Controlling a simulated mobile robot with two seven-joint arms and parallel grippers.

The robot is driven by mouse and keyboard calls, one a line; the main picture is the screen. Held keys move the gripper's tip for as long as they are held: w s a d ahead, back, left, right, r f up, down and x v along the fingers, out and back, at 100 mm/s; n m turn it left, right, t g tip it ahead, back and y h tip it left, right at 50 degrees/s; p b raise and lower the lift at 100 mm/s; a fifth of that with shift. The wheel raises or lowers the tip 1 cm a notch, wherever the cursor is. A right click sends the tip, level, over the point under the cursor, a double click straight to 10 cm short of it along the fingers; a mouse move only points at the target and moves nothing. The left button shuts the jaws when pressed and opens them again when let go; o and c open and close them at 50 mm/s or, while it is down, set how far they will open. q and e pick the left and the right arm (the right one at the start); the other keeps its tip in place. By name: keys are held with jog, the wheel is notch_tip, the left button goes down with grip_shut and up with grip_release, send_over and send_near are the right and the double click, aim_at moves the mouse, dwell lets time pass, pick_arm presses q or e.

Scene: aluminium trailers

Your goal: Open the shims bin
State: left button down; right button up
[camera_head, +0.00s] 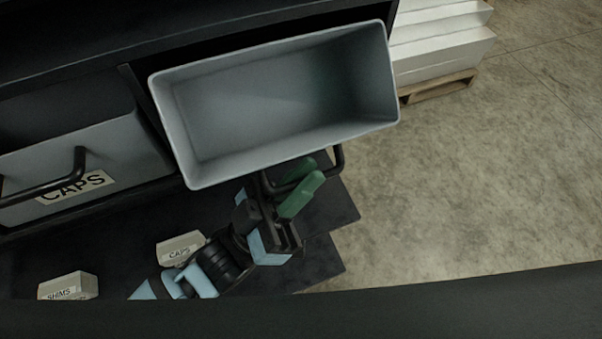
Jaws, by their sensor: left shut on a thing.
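A grey bin (285,165) is pulled out of the dark shelf unit, and its open top shows an empty-looking interior. Its front label is hidden from this angle, so I cannot read whether it says shims. A black bar handle (338,158) sticks out at its front. My left gripper (301,181), with green finger pads, is shut on this handle just below the bin's front edge. My right gripper is not in view.
A closed bin labelled CAPS (130,150) sits to the left in the shelf unit (60,45). Small boxes labelled CAPS (182,246) and SHIMS (66,285) lie below it. White stacked material (440,45) stands on a pallet (437,88) at the top right. The concrete floor (480,180) at right is clear.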

pick_arm(q)
jog(key=c, duration=1.8)
grip_release()
jog(key=shift+o, duration=0.2)
jog(key=b+v, duration=0.1)
jog(key=v, duration=0.6)
jog(key=shift+a+f+b, duration=0.25)
jog(key=shift+f+b, duration=0.05)
jog(key=shift+s, duration=0.15)
